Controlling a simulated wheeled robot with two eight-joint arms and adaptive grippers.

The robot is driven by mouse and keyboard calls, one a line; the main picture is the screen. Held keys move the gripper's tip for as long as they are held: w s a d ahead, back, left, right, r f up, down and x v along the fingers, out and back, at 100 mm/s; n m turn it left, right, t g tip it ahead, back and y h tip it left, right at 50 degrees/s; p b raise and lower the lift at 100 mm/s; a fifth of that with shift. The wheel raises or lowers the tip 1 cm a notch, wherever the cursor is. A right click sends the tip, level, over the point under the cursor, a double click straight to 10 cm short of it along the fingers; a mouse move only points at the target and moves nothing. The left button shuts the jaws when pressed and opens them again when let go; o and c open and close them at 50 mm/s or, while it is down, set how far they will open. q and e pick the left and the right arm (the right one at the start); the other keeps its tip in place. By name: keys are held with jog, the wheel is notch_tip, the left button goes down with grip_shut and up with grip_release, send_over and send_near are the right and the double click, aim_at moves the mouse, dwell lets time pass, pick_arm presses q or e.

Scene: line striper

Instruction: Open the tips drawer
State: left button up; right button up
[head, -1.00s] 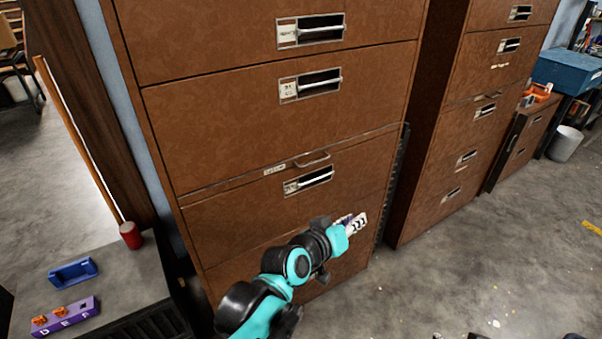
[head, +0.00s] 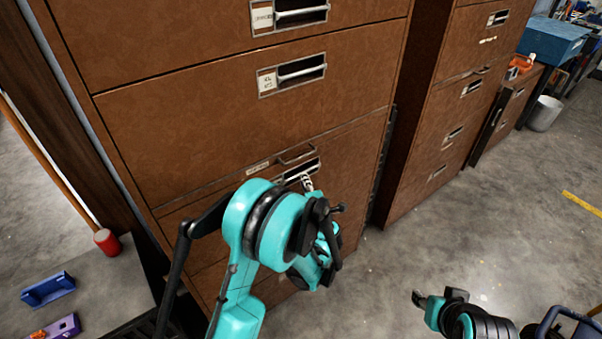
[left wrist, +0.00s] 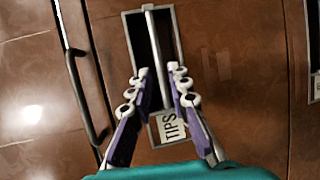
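The tips drawer (head: 349,160) is a brown cabinet drawer, and its front looks flush with the cabinet. Its recessed handle (left wrist: 152,45) is a pale bar in a dark metal-framed slot, beside a white label (left wrist: 171,127) reading "TIPS". In the head view the handle (head: 298,171) is partly covered by my left gripper (head: 307,182). In the left wrist view my left gripper (left wrist: 158,71) is open, with one purple-and-white finger on each side of the bar. A gap shows between the fingers and the bar.
A curved handle (head: 297,155) sits just above the tips drawer. More drawers with similar handles (head: 301,68) are higher up. A second brown cabinet (head: 430,130) stands to the right. The floor at right is open.

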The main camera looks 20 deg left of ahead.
pick_arm(q)
jog(key=b+x, duration=0.1)
jog(key=x, duration=0.4)
jog(key=shift+w+a, duration=0.1)
jog(key=shift+w, duration=0.15)
grip_shut()
